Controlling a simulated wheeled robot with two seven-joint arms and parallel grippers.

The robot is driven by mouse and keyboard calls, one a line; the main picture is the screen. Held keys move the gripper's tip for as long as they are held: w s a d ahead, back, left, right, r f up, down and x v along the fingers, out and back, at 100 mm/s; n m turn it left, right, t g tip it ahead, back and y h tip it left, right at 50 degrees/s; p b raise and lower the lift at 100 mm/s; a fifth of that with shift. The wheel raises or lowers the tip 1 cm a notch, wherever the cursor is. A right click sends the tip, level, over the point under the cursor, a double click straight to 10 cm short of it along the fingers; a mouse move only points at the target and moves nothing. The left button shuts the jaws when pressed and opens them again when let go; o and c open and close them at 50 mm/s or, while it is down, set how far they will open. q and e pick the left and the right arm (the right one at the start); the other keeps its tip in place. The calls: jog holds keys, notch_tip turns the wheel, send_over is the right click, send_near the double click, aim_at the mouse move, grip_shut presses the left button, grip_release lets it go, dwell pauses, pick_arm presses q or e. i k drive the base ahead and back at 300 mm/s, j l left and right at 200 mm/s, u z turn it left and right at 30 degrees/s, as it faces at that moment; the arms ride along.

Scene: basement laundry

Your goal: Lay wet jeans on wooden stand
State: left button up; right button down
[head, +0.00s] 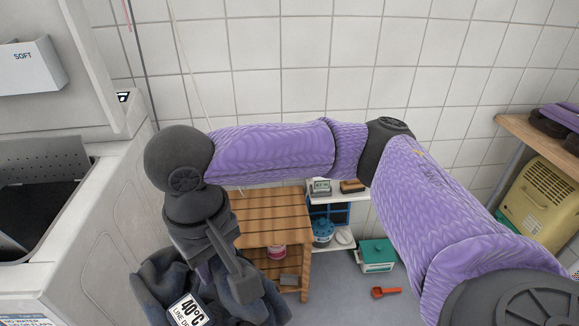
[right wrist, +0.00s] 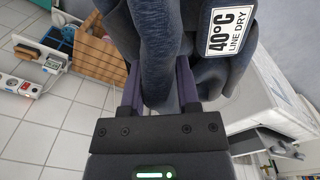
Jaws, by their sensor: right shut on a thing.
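The dark blue wet jeans (head: 160,290) hang bunched from my right gripper (head: 230,268), with a white "40°C LINE DRY" label facing up. In the right wrist view the jeans (right wrist: 155,45) fill the space between the two fingers of my gripper (right wrist: 158,88), which is shut on them. The slatted wooden stand (head: 275,212) is just behind and right of the jeans in the head view. Its top is bare where it shows; my arm and the gripper hide part of it. It also shows in the right wrist view (right wrist: 95,48). My left gripper is not in view.
A white washer (head: 105,215) with a dark opening stands at the left. A small shelf (head: 342,213) holds a blue pot and small items. A green-white box (head: 376,255) and a red scoop (head: 386,292) lie on the floor. A wooden bench (head: 528,133) is at the right.

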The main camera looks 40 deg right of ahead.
aim_at(247, 215)
jog(key=i+l+z, duration=0.2)
jog(key=i, duration=0.2)
jog(key=i+l+z, duration=0.25)
jog(key=i, duration=0.15)
jog(key=i+l+z, duration=0.2)
jog(key=i, duration=0.2)
jog(key=i+j+z, duration=0.1)
jog(key=i+j, duration=0.05)
